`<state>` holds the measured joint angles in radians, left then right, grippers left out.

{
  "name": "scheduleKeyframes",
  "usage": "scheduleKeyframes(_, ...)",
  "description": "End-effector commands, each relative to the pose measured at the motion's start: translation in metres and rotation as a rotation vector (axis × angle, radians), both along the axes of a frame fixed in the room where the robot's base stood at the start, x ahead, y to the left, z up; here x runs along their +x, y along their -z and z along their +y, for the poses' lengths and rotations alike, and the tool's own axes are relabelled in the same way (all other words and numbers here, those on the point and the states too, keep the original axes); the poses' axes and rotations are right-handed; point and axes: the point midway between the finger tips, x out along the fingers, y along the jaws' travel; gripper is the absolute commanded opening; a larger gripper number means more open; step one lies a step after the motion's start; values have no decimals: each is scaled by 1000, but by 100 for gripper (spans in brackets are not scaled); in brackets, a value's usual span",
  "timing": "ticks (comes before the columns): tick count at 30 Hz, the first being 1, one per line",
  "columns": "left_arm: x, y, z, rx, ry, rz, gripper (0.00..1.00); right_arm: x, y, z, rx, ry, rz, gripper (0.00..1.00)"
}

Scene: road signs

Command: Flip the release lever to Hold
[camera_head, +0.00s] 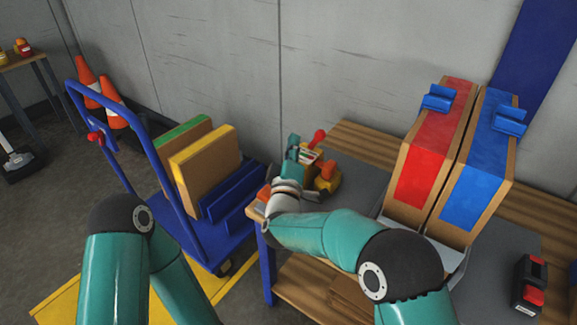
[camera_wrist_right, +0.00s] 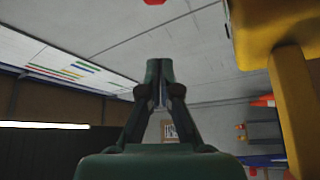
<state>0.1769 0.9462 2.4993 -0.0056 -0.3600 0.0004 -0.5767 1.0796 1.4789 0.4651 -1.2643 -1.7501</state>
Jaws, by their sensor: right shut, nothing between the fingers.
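A small lever with a red knob (camera_head: 319,136) stands near the back left of the wooden table, beside a small white plate with markings (camera_head: 309,156). I cannot read the plate, nor tell which position the lever is in. My right gripper (camera_head: 293,142) is shut and empty, just left of the red knob and apparently apart from it. In the right wrist view its closed fingers (camera_wrist_right: 160,80) point up the picture, with nothing between them. A red piece (camera_wrist_right: 154,2), perhaps the knob, shows at that view's top edge. My left gripper is out of view.
A yellow and orange object (camera_head: 327,178) stands close beside my right gripper; a yellow body (camera_wrist_right: 290,70) fills the wrist view's right side. Red and blue sloped chutes (camera_head: 430,140) stand to the right. A blue cart (camera_head: 215,240) with boxes is left of the table.

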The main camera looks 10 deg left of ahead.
Motion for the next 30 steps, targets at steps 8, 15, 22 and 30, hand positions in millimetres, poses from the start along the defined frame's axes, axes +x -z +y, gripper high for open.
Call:
scheduleKeyframes(8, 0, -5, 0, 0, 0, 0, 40, -52, 11, -2, -3, -2, 2, 0)
scheduleKeyframes(15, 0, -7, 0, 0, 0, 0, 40, -74, 16, -4, -2, -2, 0, 0)
scheduleKeyframes(22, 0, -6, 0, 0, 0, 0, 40, -77, 17, -4, -1, -1, 0, 0)
scheduleKeyframes(30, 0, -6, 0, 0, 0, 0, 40, -76, 17, -5, -1, -1, 0, 0)
